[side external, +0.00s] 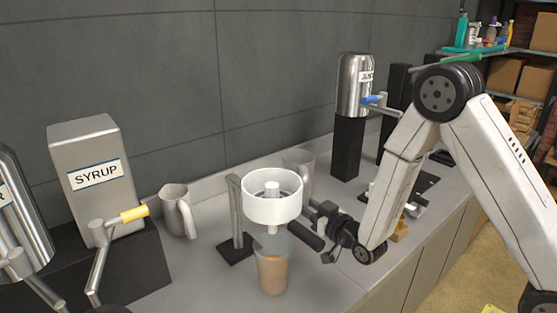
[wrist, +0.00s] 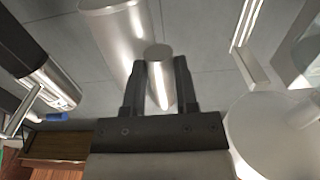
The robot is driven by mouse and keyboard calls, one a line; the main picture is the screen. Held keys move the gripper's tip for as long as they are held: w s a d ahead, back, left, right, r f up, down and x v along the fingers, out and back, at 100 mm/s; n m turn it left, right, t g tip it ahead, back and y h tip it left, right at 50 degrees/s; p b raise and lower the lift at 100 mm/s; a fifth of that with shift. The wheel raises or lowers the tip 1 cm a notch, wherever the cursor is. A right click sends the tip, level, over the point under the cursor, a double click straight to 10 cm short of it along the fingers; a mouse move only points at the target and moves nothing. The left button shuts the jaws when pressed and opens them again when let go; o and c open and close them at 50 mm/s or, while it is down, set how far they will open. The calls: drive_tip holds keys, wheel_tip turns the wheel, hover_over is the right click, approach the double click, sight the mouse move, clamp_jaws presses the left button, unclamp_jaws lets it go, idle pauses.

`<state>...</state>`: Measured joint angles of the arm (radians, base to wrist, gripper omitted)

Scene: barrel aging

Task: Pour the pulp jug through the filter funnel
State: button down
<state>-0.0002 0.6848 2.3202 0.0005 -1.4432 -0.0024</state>
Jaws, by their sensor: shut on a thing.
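The white filter funnel (side external: 272,208) sits on a grey stand (side external: 237,215) in the side view, above a clear container (side external: 272,272) holding orange-brown liquid. A grey jug (side external: 300,163) shows just behind the funnel, partly hidden by it, and looks roughly upright. My gripper (side external: 322,213) is beside the funnel on its right. In the wrist view, my gripper (wrist: 159,85) is shut on the handle (wrist: 158,62) of a shiny metal jug (wrist: 112,35). A white round shape (wrist: 270,130), likely the funnel, is close on the right. The jug's contents are hidden.
A syrup dispenser (side external: 90,185) with a yellow tap and another grey jug (side external: 175,212) stand at left. A steel dispenser (side external: 354,85) with a blue tap is at the back. The front counter is clear.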

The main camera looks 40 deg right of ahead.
wheel_tip(320, 180, up, 25)
drive_tip(key=s+a+n+g+y, duration=0.25)
drive_tip(key=s+a+y, duration=0.35)
drive_tip(key=a, duration=0.8)
drive_tip(key=s+a+n+g+y, duration=0.1)
drive_tip(key=s+a+n+y, duration=0.3)
drive_tip(key=s+a, duration=0.65)
drive_tip(key=w+a+f, duration=0.1)
drive_tip(key=f, duration=1.2)
drive_tip(key=w+a+f, duration=0.1)
drive_tip(key=a+f, duration=0.1)
drive_tip(key=f, duration=1)
drive_tip(key=shift+f, duration=0.35)
drive_tip(key=shift+f+t, duration=0.1)
drive_tip(key=shift+t, duration=0.15)
drive_tip(key=shift+f, duration=2.85)
drive_tip(key=shift+f, duration=1.85)
